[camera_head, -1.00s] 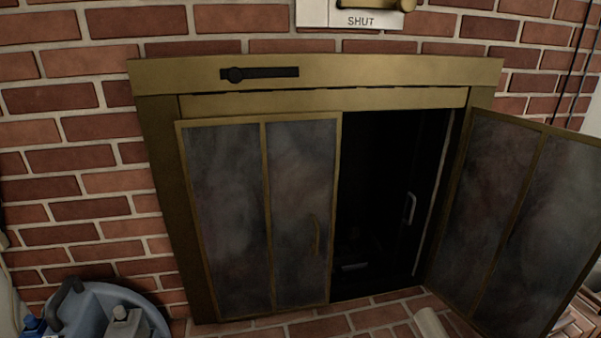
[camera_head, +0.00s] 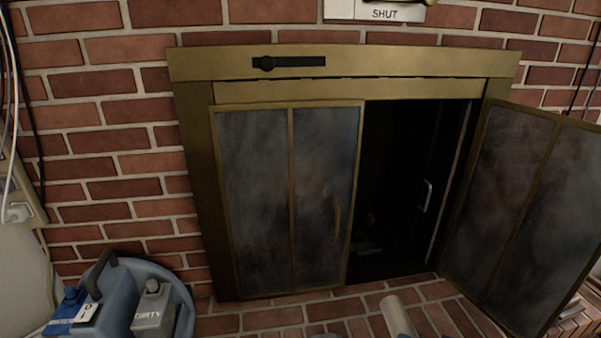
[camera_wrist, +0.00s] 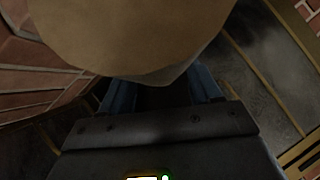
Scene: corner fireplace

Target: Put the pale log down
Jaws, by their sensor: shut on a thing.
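The pale log (camera_wrist: 135,30) fills the top of the wrist view as a large, rounded tan surface. My gripper (camera_wrist: 160,92) is shut on it. The blue fingers show on either side below the log, and their tips are partly hidden by it. In the head view, a short pale cylinder, which looks like the log (camera_head: 397,316), stands out at the bottom edge, in front of the brick hearth (camera_head: 345,308). Its lower part is cut off by the frame. I cannot tell whether the log touches anything below.
The fireplace's left glass door (camera_head: 290,200) is shut and its right door (camera_head: 520,215) stands open toward me. The firebox (camera_head: 395,190) is dark inside. A blue-grey caddy (camera_head: 112,290) with bottles, one marked DIRTY, stands at the lower left.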

